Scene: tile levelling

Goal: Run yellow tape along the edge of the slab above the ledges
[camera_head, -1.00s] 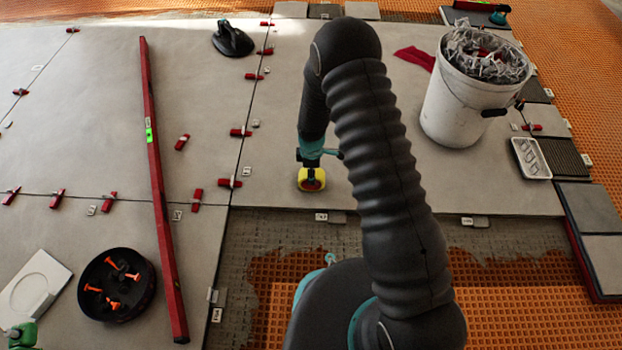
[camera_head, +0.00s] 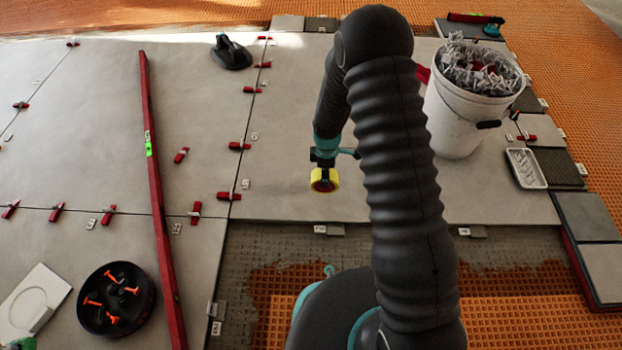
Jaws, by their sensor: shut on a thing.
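A yellow roll of tape (camera_head: 325,181) with a dark red core hangs from my gripper (camera_head: 325,168), which is shut on it. It is close above the grey slab (camera_head: 280,170), a little behind the slab's front edge. I cannot tell whether the roll touches the slab. No laid strip of yellow tape shows on the slab. Two small ledges, one at the middle (camera_head: 329,229) and one to the right (camera_head: 472,231), stick out below the slab's front edge. My arm hides part of the slab right of the roll.
A white bucket (camera_head: 455,125) of grey scraps stands on the slab at right. A long red level (camera_head: 160,200) and a black bowl (camera_head: 117,300) of orange pieces lie at left. Red clips (camera_head: 228,196) line the joints. Bare mortar and orange mat lie before the slab.

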